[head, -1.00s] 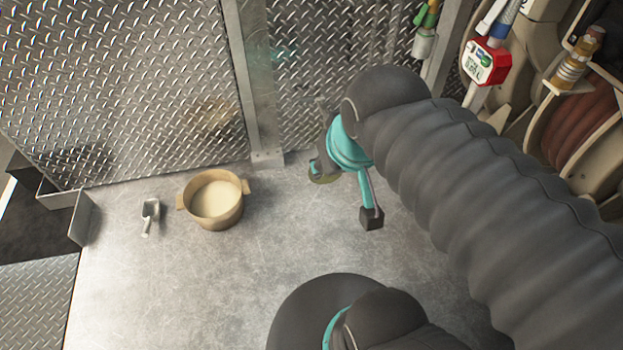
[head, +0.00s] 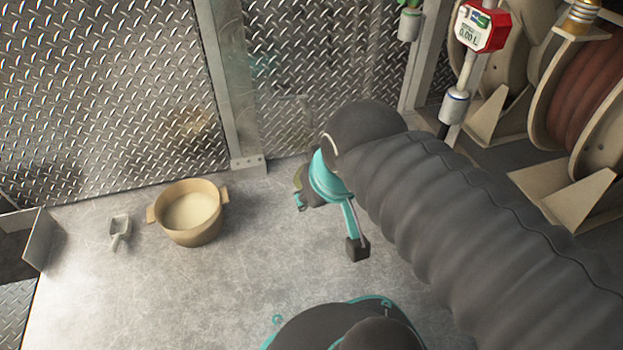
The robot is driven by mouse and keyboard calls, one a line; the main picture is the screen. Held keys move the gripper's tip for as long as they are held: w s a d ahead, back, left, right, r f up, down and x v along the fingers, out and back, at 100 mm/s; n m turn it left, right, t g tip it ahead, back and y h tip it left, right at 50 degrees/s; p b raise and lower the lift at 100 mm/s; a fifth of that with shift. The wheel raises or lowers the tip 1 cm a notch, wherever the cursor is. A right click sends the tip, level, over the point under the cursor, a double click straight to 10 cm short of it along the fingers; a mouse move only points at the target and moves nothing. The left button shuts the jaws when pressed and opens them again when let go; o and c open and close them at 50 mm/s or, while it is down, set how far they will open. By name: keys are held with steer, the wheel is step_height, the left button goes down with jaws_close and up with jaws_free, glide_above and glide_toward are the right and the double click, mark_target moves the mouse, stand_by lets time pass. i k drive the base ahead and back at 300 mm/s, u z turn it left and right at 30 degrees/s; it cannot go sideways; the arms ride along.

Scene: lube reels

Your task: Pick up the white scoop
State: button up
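The white scoop (head: 120,231) lies on the grey metal bench top (head: 190,300) at the left. It looks pale grey-white, with its bowl toward the wall and its short handle toward the front. A tan two-handled pot (head: 190,213) stands just to its right, apart from it. My arm comes in from the right, and its end with a teal ring is right of the pot, well away from the scoop.
A diamond-plate wall (head: 100,100) with a metal post (head: 228,80) stands behind the bench. Hose reels (head: 580,110) and a red-and-white meter (head: 482,27) are at the right. An upright metal plate (head: 38,242) stands at the left edge. The bench in front of scoop and pot is clear.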

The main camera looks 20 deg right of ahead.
mark_target(121, 226)
steer(key=u, duration=1.8)
steer(key=i, duration=0.85)
steer(key=u, duration=0.25)
